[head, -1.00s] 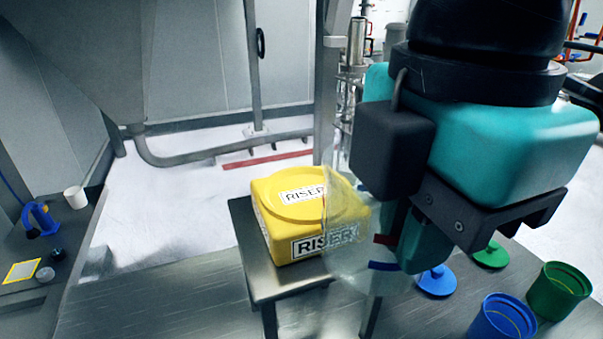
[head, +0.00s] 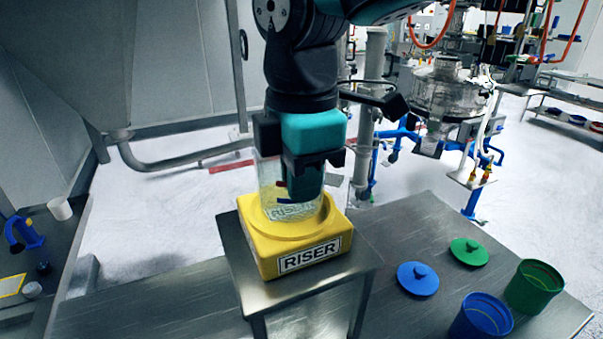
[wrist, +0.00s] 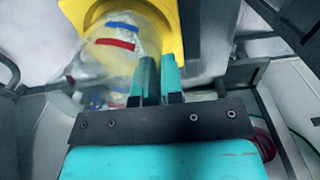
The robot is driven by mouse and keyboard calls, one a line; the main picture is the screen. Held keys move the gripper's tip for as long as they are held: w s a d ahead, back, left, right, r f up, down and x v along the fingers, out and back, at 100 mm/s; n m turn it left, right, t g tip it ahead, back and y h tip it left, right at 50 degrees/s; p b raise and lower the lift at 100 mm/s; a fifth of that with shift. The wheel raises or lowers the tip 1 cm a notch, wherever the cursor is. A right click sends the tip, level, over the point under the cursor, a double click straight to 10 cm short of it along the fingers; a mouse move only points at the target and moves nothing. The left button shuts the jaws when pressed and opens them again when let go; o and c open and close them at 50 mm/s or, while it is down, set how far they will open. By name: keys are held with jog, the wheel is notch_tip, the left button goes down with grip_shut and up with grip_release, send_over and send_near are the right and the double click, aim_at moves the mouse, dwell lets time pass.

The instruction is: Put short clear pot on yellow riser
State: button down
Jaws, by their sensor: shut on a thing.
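The yellow riser (head: 262,247) sits on a small metal stand and has a round raised top. The short clear pot (head: 270,190) is upright over the riser's top, and its base appears at or just above the surface; I cannot tell whether it touches. My gripper (head: 304,188) is shut on the pot's near side. In the wrist view, the clear pot (wrist: 103,65) with red and blue marks shows beside the gripper fingers (wrist: 157,70), with the yellow riser (wrist: 172,14) beyond it.
The metal stand (head: 350,250) rises from a steel table (head: 415,235). On the table to the right are a blue lid (head: 418,279), a green lid (head: 469,251), a blue pot (head: 482,318) and a green pot (head: 534,287). A side bench (head: 55,260) with small items is at left.

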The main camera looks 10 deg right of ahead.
jog(key=shift+f, duration=0.45)
jog(key=shift+f, duration=0.1)
jog(key=c, duration=1.3)
grip_release()
jog(key=shift+o, duration=0.2)
jog(key=shift+s+r+b, duration=0.1)
jog(key=shift+r+b, duration=0.55)
jog(key=shift+r, duration=3.25)
